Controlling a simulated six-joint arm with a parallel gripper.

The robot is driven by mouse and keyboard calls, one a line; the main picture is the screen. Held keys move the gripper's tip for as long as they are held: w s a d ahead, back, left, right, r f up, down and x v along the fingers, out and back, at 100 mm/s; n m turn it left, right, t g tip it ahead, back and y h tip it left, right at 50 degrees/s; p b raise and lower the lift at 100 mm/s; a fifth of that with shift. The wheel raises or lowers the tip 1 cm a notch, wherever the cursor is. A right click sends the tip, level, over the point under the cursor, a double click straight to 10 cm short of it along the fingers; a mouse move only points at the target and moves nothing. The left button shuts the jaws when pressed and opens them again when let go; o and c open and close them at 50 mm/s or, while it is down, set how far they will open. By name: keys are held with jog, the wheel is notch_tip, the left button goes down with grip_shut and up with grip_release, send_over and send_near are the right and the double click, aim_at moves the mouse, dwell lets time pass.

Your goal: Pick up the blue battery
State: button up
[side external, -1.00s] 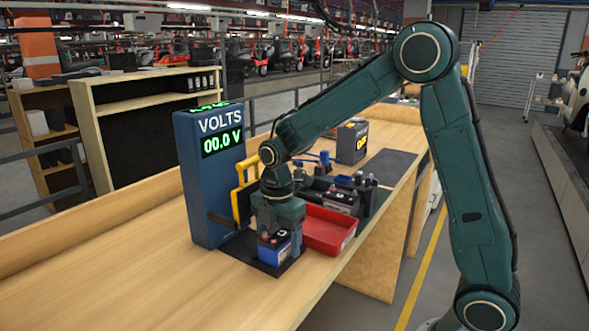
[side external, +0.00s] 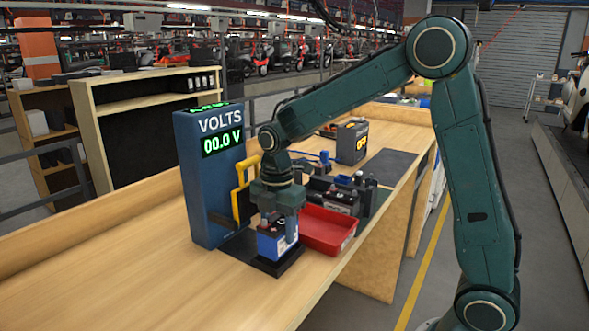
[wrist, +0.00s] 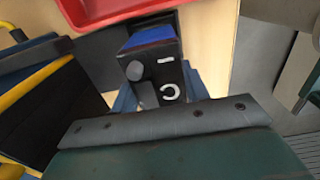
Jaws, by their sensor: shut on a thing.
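The blue battery (side external: 272,242), with a dark top, is between the fingers of my gripper (side external: 277,228) in the side view. My gripper is shut on it and points down. The battery looks raised a little above the black pad (side external: 277,266) in front of the blue volt meter, though the exact gap is hard to tell. In the wrist view the battery (wrist: 152,68) shows its dark top with a terminal and white marks, and a blue side. The gripper body covers the lower part of that view.
The blue volt meter (side external: 207,180) reads 00.0 V and stands close on the left, with a yellow handle (side external: 241,190) beside it. A red tray (side external: 327,232) sits close on the right. Dark batteries stand behind. The bench front left is clear.

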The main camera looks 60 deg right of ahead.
aim_at(279, 218)
notch_tip(279, 218, up, 17)
dwell(0.4)
jog(key=shift+r, duration=0.1)
dwell(0.4)
jog(key=s+d+f, duration=0.1)
jog(key=d+f, duration=0.9)
jog(key=d, duration=0.3)
jog(key=shift+f, duration=0.15)
jog(key=shift+a+f, duration=0.1)
jog(key=shift+f, duration=3.2)
jog(key=shift+f, duration=1.45)
